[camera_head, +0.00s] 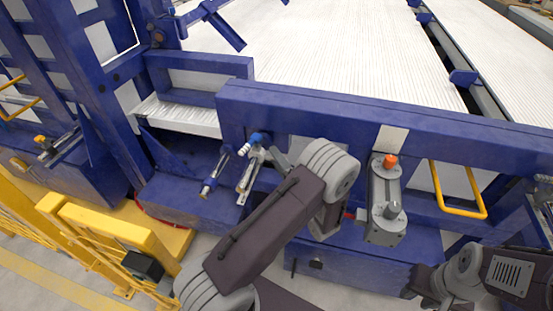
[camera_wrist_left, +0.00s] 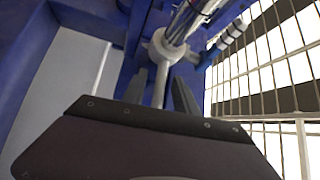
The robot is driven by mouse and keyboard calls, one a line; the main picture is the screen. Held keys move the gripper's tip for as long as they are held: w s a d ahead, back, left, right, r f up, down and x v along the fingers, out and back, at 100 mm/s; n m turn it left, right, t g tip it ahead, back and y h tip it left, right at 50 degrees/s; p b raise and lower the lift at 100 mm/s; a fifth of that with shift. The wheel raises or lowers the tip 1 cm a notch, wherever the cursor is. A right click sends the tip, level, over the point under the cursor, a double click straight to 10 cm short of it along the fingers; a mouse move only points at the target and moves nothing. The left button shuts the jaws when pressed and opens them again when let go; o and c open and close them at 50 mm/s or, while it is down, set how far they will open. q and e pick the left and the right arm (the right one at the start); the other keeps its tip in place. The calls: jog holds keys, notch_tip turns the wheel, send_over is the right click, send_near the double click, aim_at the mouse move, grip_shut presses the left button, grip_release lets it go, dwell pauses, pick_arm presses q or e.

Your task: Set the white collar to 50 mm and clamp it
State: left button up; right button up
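In the left wrist view a white ring-shaped collar (camera_wrist_left: 165,47) sits around a bright metal rod (camera_wrist_left: 190,18). A pale thin stem (camera_wrist_left: 159,88) runs from the collar down between the two fingers of my left gripper (camera_wrist_left: 162,92). Narrow gaps show beside the stem, so the fingers look open around it. In the head view my left gripper (camera_head: 272,157) is at the metal rods on the blue frame, partly hidden by my arm; I cannot pick out the collar there. Any scale marks are too small to read. My right gripper (camera_head: 425,285) is low at the right, its fingers unclear.
A blue frame beam (camera_head: 340,112) crosses behind my left arm. A grey cylinder unit with an orange cap (camera_head: 385,205) and a yellow handle (camera_head: 459,210) stand to the right. Yellow railing (camera_head: 110,225) is at lower left. White pipes (camera_head: 330,45) lie behind.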

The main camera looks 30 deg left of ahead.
pick_arm(q)
jog(key=shift+a, duration=0.1)
grip_shut()
dwell(1.3)
